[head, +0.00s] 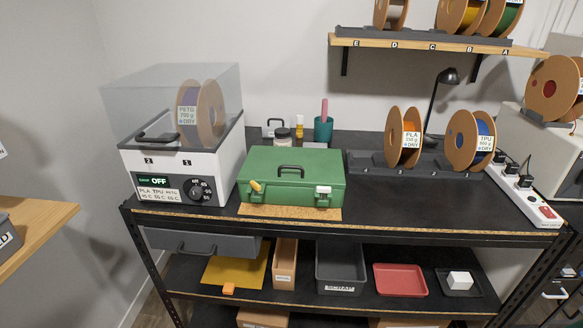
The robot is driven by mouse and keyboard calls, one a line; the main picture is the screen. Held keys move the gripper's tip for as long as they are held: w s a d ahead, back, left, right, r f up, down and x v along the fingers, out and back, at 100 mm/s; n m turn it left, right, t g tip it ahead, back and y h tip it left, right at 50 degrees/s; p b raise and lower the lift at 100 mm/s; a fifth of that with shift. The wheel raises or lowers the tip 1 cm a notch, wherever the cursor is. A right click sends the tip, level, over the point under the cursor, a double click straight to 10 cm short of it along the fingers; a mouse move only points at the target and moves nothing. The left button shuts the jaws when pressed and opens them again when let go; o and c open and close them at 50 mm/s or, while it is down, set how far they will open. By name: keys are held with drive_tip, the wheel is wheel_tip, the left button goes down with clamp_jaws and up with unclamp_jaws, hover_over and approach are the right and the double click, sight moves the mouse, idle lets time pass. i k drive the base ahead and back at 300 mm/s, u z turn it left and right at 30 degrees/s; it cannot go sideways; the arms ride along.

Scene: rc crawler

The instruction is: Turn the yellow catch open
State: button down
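The yellow catch (256,187) is on the front left of a closed green case (291,170). It sits tilted, with its upper left end higher than its lower right end. A white catch (323,190) is on the front right of the same case. The case has a black handle (290,170) on its lid and stands on a cork-like mat (300,213) on the black workbench. My gripper is not in the head view.
A filament dryer (185,135) with a clear cover stands left of the case. Spools (403,138) on a dark rack and a power strip (524,192) are to the right. A teal cup (323,129) and small bottles stand behind. The bench right of the case is clear.

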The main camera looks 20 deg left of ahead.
sight(256, 187)
drive_tip(key=u, duration=0.1)
drive_tip(key=i, duration=0.7)
drive_tip(key=u, duration=0.8)
drive_tip(key=i, duration=0.45)
drive_tip(key=u, duration=0.4)
